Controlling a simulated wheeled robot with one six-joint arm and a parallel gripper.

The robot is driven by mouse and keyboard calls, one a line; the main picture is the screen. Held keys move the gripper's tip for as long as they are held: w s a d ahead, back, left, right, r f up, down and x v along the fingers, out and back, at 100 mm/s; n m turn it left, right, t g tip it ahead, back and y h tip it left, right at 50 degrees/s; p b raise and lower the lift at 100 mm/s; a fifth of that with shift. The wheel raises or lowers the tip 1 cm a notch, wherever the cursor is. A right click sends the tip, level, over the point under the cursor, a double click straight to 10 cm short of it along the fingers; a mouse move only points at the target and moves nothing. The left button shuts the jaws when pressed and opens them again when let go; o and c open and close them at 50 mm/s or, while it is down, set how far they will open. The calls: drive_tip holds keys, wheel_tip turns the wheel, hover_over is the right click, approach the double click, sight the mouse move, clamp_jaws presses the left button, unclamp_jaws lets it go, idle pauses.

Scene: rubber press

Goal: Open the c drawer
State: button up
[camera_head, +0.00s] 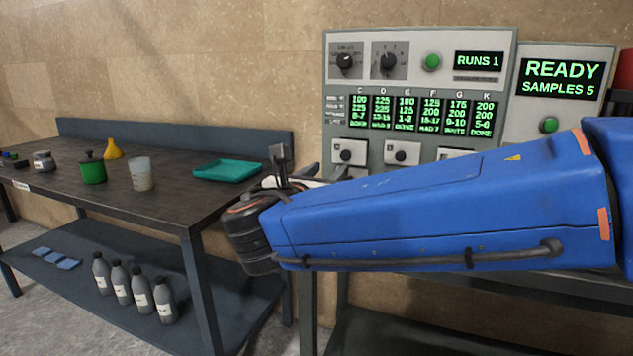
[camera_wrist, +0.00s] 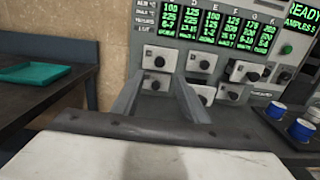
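The press machine (camera_head: 415,90) has a screen with columns, C at the far left. Below the screen are small white drawers with dark round knobs. The upper left drawer (camera_head: 348,151) sits under column C and looks shut; its label is too small to read. It shows in the wrist view (camera_wrist: 160,57) too, with another drawer (camera_wrist: 155,83) below it. My gripper (camera_wrist: 157,84) is open and empty, its two fingers apart and pointing at the left drawer column, short of the panel. In the head view my arm hides the lower drawers.
A dark workbench (camera_head: 150,205) at left holds a teal tray (camera_head: 228,170), a green pot (camera_head: 92,170), a beaker (camera_head: 141,174) and a yellow funnel (camera_head: 113,149). Several bottles (camera_head: 142,290) stand on its lower shelf. Blue cups (camera_wrist: 276,110) stand right of my gripper in the wrist view.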

drive_tip(key=shift+v, duration=2.8)
drive_tip(key=shift+s+a, duration=0.1)
